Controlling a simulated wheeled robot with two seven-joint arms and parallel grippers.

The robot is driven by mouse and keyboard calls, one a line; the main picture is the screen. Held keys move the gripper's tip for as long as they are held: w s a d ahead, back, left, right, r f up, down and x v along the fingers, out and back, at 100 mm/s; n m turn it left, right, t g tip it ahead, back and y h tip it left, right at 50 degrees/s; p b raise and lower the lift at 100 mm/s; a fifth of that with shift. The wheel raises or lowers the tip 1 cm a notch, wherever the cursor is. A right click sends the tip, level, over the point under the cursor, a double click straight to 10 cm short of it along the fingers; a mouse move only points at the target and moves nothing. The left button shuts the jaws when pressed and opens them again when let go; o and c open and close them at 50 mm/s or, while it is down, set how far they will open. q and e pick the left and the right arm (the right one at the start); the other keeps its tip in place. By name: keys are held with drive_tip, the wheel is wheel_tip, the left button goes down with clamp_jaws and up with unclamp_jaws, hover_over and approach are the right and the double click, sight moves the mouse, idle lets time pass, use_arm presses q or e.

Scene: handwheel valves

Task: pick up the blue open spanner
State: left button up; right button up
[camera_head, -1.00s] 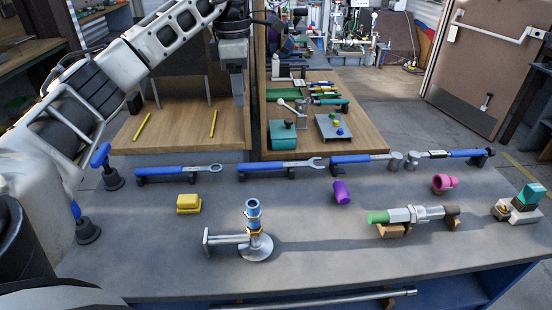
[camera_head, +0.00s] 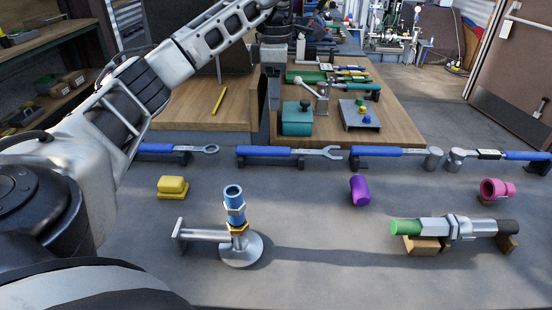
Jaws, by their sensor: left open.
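The blue open spanner (camera_head: 282,152) lies across dark supports at the back edge of the grey bench, its blue handle to the left and its open steel jaw to the right. My left arm reaches in from the left, high over the bench. My left gripper (camera_head: 272,98) hangs pointing down, above and behind the spanner's handle in the picture, apart from it. It is open and holds nothing I can see; its fingers are small and dark here. My right gripper is not in view.
A blue ring spanner (camera_head: 178,150) is left of the open spanner, and a blue-handled hammer (camera_head: 392,152) right. A yellow block (camera_head: 172,187), a pipe fitting on a flange (camera_head: 240,245), a purple cylinder (camera_head: 359,190) and a green-ended valve piece (camera_head: 445,228) stand nearer.

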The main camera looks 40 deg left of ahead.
use_arm(q)
hover_over(276, 149)
drive_tip(key=f, duration=0.8)
drive_tip(key=shift+w+a+f, duration=0.15)
drive_tip(key=shift+a, duration=0.1)
drive_tip(key=f, duration=0.5)
drive_tip(key=shift+d+f, duration=0.1)
drive_tip(key=shift+d, duration=0.1)
clamp_jaws()
